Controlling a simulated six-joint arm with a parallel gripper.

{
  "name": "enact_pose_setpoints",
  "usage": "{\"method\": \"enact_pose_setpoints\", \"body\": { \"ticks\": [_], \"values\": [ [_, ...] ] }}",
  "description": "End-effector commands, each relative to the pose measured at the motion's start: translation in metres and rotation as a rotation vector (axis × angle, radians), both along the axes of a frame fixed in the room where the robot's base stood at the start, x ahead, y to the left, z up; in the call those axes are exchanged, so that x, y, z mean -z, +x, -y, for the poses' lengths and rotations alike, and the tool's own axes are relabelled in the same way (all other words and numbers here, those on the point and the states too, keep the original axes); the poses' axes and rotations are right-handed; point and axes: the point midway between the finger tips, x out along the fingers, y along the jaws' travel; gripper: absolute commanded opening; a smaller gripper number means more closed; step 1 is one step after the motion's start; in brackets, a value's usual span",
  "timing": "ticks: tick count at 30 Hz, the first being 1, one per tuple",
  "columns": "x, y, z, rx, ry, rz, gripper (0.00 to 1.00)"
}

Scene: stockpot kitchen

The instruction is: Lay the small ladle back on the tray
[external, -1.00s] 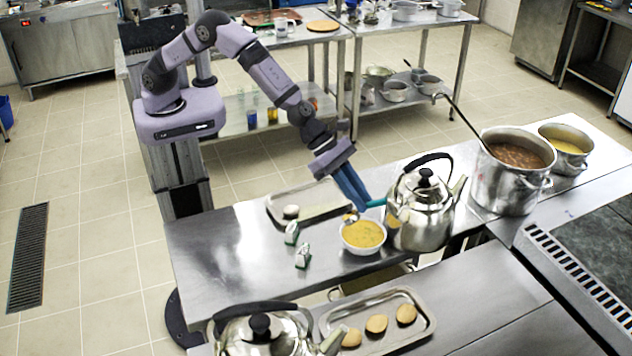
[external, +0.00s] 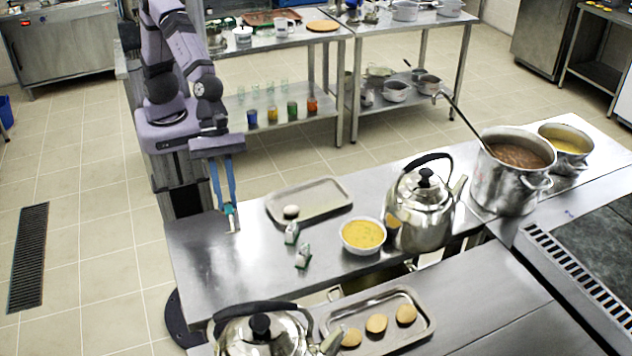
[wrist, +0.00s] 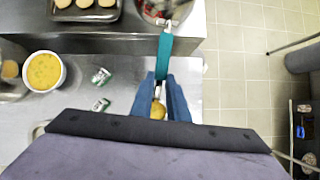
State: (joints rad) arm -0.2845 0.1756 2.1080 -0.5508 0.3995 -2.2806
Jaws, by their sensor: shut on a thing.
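My gripper (external: 226,203) is shut on the small ladle (external: 231,217), above the left end of the steel counter. The ladle's teal handle (wrist: 165,58) sticks out beyond my blue fingers (wrist: 163,82) in the wrist view. Its yellowish bowl end (wrist: 158,110) shows between the fingers, nearer the wrist. The steel tray (external: 335,188) lies on the counter, to the right of my gripper and apart from the ladle. A small whitish round thing (external: 291,211) sits at the tray's near left edge. In the wrist view the tray is mostly hidden behind my gripper body.
A bowl of yellow soup (external: 363,236) and a kettle (external: 420,210) stand right of the tray. Two small packets (external: 291,233) (external: 303,256) lie in front of it. A second kettle (external: 262,335) and a tray of buns (external: 424,330) are nearer. The counter's left part is mostly clear.

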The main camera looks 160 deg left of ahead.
Motion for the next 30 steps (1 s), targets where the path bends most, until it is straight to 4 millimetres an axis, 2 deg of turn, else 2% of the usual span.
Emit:
{"method": "enact_pose_setpoints", "body": {
  "ticks": [3, 11, 17, 20, 24, 30],
  "values": [
    [0.016, -0.014, -0.008, 0.015, 0.006, -0.047, 0.0],
    [0.031, -0.011, -0.053, 0.048, 0.015, -0.109, 0.0],
    [0.043, -0.008, -0.097, 0.113, 0.025, -0.147, 0.0],
    [0.053, -0.011, -0.129, 0.18, 0.034, -0.172, 0.0],
    [0.071, -0.031, -0.184, 0.347, 0.059, -0.212, 0.0],
    [0.089, -0.082, -0.243, 0.634, 0.115, -0.253, 0.0]
  ]
}}
